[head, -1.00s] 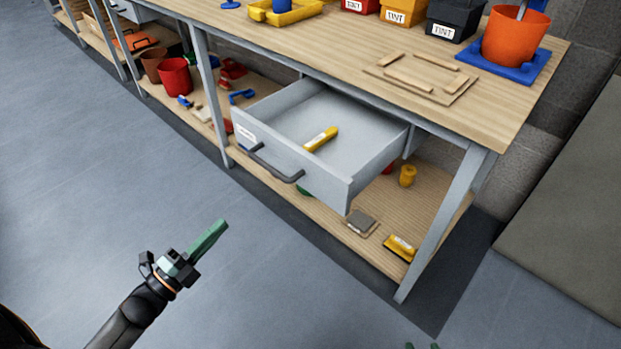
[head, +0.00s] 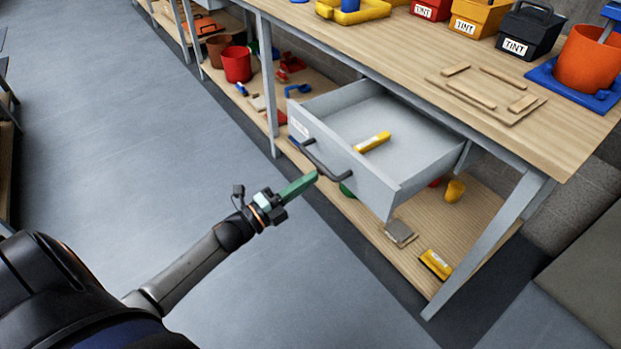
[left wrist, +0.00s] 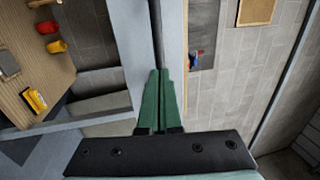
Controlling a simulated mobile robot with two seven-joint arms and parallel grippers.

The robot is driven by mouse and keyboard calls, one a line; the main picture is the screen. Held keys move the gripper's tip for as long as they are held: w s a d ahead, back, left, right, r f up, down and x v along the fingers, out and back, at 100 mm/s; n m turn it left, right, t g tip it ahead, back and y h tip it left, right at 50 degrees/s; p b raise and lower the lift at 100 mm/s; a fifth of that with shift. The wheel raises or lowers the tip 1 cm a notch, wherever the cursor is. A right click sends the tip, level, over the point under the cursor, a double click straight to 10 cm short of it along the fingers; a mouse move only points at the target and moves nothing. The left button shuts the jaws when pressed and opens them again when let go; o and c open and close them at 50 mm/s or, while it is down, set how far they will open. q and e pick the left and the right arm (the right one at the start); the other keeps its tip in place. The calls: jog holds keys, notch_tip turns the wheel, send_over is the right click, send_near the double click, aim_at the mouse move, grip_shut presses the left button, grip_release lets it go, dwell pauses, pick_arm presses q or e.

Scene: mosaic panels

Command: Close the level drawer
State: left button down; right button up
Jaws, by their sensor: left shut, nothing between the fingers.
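The grey drawer (head: 372,188) under the workbench stands pulled out, with a dark bar handle (head: 322,160) on its front. A yellow level (head: 373,142) lies inside it, and a white label is on the left of the front. My left gripper (head: 314,176), with green fingers, is shut and empty. Its tips are at the handle, in front of the drawer face; I cannot tell whether they touch. My right gripper is out of view.
The wooden benchtop (head: 400,60) holds bins, an orange bucket (head: 588,57) and a frame of wood strips. The lower shelf holds a red bucket (head: 236,64) and loose tools. A grey bench leg (head: 490,245) stands right of the drawer. The floor in front is clear.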

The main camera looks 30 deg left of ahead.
pick_arm(q)
jog(key=shift+w+d+r, duration=0.1)
jog(key=shift+w+d, duration=0.1)
jog(key=shift+w, duration=0.25)
